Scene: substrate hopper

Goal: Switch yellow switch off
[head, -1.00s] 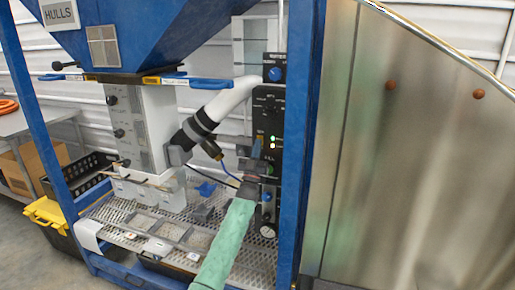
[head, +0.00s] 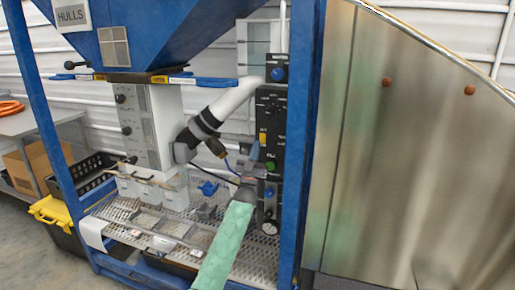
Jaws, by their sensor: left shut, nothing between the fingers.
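The yellow switch (head: 263,139) is a small yellow part on the black control panel (head: 274,110), right of the white pipe. A green button (head: 270,166) sits lower on the same panel. My left gripper (head: 257,176) is at the end of the green-sleeved arm, in front of the lower panel. It is shut and empty, below the yellow switch and apart from it. The exact lever position of the switch is too small to tell. No lit indicator lamps show on the panel. My right gripper is not in view.
A blue frame post (head: 300,150) stands just right of the panel, with a large steel sheet (head: 420,160) beyond it. A white pipe (head: 232,100) with a black hose is to the left. A perforated metal deck (head: 125,212) lies below.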

